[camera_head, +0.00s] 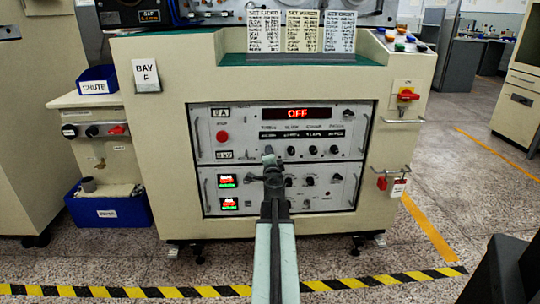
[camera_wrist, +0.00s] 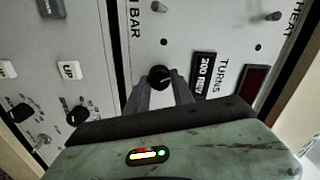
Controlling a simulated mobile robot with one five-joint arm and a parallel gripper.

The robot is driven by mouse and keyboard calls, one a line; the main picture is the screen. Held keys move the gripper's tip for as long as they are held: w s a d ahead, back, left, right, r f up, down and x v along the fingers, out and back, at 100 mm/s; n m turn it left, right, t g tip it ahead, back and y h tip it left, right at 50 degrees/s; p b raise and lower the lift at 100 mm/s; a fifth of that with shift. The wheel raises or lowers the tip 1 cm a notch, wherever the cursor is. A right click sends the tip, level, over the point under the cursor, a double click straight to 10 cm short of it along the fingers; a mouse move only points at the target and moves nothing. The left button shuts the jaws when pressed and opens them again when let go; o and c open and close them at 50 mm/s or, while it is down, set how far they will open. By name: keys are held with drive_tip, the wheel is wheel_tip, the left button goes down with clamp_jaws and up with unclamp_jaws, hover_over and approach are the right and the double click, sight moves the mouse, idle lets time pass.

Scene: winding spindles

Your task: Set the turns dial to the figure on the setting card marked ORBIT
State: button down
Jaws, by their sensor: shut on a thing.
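The turns dial (camera_wrist: 159,74) is a small black round knob on the grey panel, seen in the wrist view between my gripper's two fingers. My gripper (camera_wrist: 161,80) is shut on it. The label TURNS (camera_wrist: 222,78) and a black plate (camera_wrist: 203,73) that seems to read 200 REV are beside it. In the head view my gripper (camera_head: 269,153) is at the panel and hides the dial.
A red display (camera_head: 297,114) reads OFF. Other knobs (camera_head: 313,150) sit close to the right of my gripper, and a lower panel (camera_head: 320,186) has more. A red switch (camera_head: 407,95) is at the right. A blue bin (camera_head: 108,210) stands at the left.

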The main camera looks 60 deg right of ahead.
drive_tip(key=shift+w+a+f+m, duration=0.1)
drive_tip(key=shift+m, duration=1.85)
drive_tip(key=shift+w+a+m, duration=0.1)
drive_tip(key=shift+m, duration=1.85)
drive_tip(key=c, duration=1.1)
unclamp_jaws()
drive_tip(key=shift+s+d+m, duration=0.1)
drive_tip(key=shift+m, duration=0.2)
